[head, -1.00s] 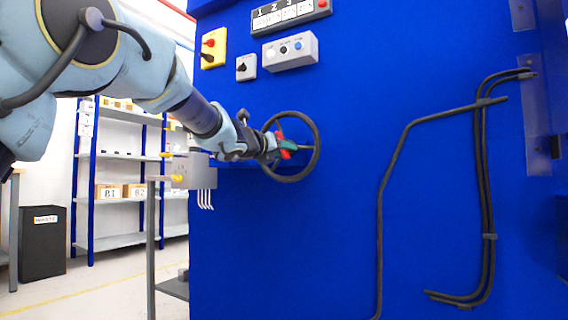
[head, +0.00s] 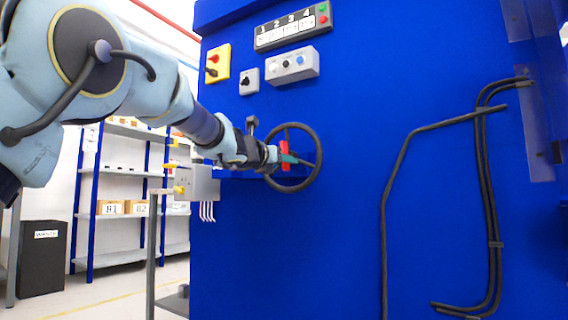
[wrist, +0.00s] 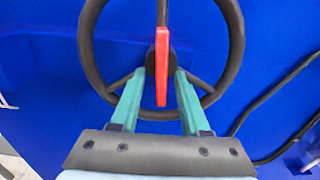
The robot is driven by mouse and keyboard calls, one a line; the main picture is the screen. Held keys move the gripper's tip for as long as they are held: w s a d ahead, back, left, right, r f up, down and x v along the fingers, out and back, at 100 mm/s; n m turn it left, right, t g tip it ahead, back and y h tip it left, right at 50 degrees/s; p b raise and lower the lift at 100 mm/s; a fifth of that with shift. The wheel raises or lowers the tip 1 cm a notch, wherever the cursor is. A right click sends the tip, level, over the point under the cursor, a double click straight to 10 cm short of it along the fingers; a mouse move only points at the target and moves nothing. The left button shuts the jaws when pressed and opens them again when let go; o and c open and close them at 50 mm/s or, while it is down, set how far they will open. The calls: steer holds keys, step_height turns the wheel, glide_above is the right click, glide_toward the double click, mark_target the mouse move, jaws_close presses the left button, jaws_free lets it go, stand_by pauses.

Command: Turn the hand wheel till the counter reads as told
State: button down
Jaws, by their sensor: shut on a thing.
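The black hand wheel (head: 318,153) stands out from the blue machine front; it also shows large in the wrist view (wrist: 237,45). A red bar (wrist: 162,65) stands upright at its hub, and shows small in the head view (head: 284,155). My gripper (wrist: 162,75) is at the hub with a green finger on each side of the red bar, shut on it; the exact contact is hard to see. The counter panel (head: 292,28), marked 1 to 4, is above the wheel. Its readings are too small to make out.
A grey button box (head: 292,65), a yellow switch box (head: 217,63) and a small grey switch (head: 248,81) sit above the wheel. A grey box (head: 197,183) is at lower left. Black pipes (head: 490,200) run down the right. Shelves (head: 125,170) stand behind left.

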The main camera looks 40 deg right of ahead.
steer(key=shift+w+a+r, duration=0.1)
steer(key=shift+r, duration=0.25)
steer(key=c, duration=0.7)
jaws_free()
steer(key=shift+c, duration=0.2)
steer(key=o, duration=0.4)
steer(key=shift+f, duration=0.2)
steer(key=shift+c, duration=0.2)
steer(key=v, duration=1)
steer(key=shift+a+b, duration=0.3)
steer(key=shift+b, duration=0.05)
